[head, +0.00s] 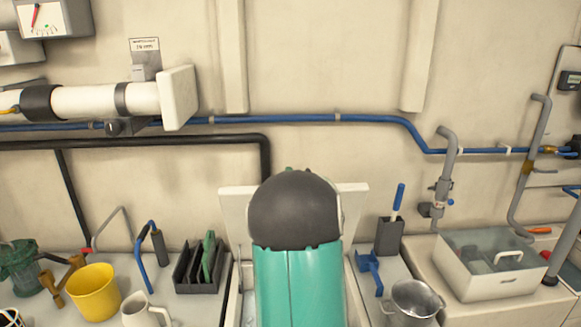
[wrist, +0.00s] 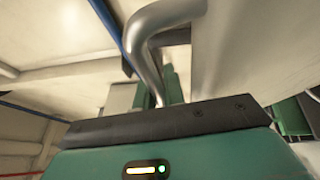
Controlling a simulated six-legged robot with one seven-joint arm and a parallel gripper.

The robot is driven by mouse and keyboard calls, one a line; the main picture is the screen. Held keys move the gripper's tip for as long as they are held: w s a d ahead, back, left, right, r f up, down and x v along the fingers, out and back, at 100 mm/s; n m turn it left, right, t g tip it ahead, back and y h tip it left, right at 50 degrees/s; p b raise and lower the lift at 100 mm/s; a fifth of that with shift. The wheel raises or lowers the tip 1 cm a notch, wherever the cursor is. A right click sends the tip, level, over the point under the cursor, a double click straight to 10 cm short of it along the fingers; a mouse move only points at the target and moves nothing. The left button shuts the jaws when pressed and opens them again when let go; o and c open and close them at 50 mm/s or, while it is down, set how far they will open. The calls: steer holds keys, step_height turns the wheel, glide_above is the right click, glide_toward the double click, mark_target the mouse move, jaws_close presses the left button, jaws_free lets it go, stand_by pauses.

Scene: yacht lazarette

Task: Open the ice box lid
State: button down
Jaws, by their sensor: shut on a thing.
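The white ice box lid (head: 353,203) stands raised, steeply upright, behind my arm in the head view. Only its left and right edges show there; my arm hides its middle and most of the box opening. In the wrist view the lid's pale face (wrist: 235,50) is close on the right, with a bent metal handle (wrist: 152,38) in front of it. My gripper (wrist: 158,88) has green fingers shut on the handle's lower part. In the head view my gripper is hidden behind my arm.
Left on the counter are a yellow bucket (head: 94,292), a white jug (head: 143,312) and a dark rack (head: 200,268). Right are a blue scoop (head: 369,270), a metal pot (head: 413,300) and a handled bin (head: 487,275). A blue pipe (head: 300,118) crosses the wall above.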

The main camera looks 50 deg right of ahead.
steer(key=shift+s+a+f+t, duration=0.2)
steer(key=shift+s+a+f, duration=0.15)
steer(key=shift+s+a, duration=0.25)
steer(key=shift+s+a+f+t, duration=0.2)
steer(key=shift+s+a+f, duration=0.1)
steer(key=shift+s+a, duration=0.3)
steer(key=shift+w, duration=0.1)
steer(key=c, duration=1.8)
jaws_free()
steer(key=shift+o, duration=0.2)
steer(key=shift+r, duration=0.1)
steer(key=v, duration=1.3)
steer(key=shift+s+a, duration=0.2)
steer(key=shift+s, duration=0.1)
